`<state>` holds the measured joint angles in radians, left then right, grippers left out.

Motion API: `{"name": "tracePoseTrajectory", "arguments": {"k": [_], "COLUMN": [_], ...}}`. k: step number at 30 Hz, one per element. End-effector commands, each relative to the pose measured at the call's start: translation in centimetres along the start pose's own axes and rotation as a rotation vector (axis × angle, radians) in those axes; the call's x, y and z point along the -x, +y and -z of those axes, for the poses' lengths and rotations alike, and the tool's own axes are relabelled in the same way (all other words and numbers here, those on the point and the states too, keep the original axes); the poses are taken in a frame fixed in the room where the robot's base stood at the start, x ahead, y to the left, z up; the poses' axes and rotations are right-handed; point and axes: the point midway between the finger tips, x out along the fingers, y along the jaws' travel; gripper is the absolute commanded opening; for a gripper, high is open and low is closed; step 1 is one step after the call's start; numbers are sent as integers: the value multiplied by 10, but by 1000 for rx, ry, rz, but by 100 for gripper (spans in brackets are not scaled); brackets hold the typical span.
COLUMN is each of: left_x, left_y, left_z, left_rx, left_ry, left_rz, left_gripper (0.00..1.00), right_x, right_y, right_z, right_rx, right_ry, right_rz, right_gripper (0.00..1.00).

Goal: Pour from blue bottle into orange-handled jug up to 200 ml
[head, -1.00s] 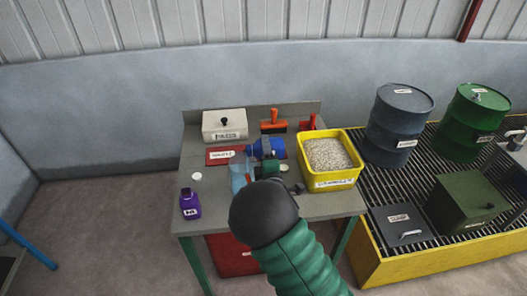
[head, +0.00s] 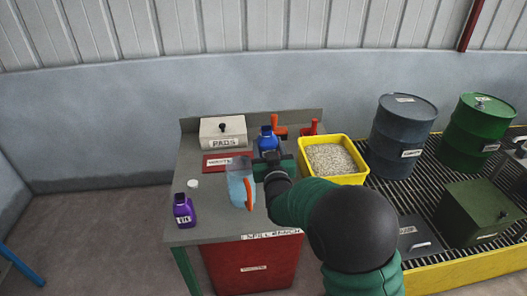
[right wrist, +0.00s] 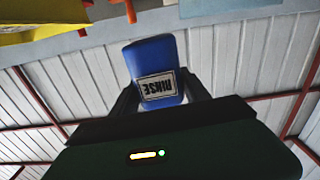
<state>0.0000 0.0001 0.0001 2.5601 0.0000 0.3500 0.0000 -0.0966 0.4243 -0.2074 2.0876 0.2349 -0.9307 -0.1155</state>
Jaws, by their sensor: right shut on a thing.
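The blue bottle (head: 268,141) is held upright or nearly so by my right gripper (head: 268,158), just behind and right of the jug. In the right wrist view the blue bottle (right wrist: 158,75) sits between the fingers, its label reading "RINSE". The clear jug (head: 238,180) with an orange handle (head: 248,195) stands on the table, its handle toward the front right. It looks pale blue inside; the level and markings are too small to read. My right gripper is shut on the bottle. My left gripper is not in view.
A purple bottle (head: 183,211) and a white cap (head: 192,183) are at the table's left. A yellow tub of granules (head: 332,177) is close on the right. A pads box (head: 223,132), red sign (head: 226,160) and orange-handled tool (head: 279,122) are behind.

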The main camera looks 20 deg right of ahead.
Motion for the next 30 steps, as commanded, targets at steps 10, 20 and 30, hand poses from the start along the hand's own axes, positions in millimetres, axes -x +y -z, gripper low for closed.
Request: {"name": "tracePoseTrajectory", "arguments": {"k": [10,20,30], "left_x": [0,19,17], "left_y": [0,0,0], "left_z": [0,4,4], "left_rx": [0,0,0], "left_ry": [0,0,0], "left_rz": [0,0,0], "left_gripper": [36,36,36], "right_x": [0,0,0], "right_y": [1,3,2], "right_z": [1,32,30], "right_rx": [-12,-12,-10], "right_ry": [1,2,1], "right_rz": [1,0,1], "right_gripper": [0,0,0]}}
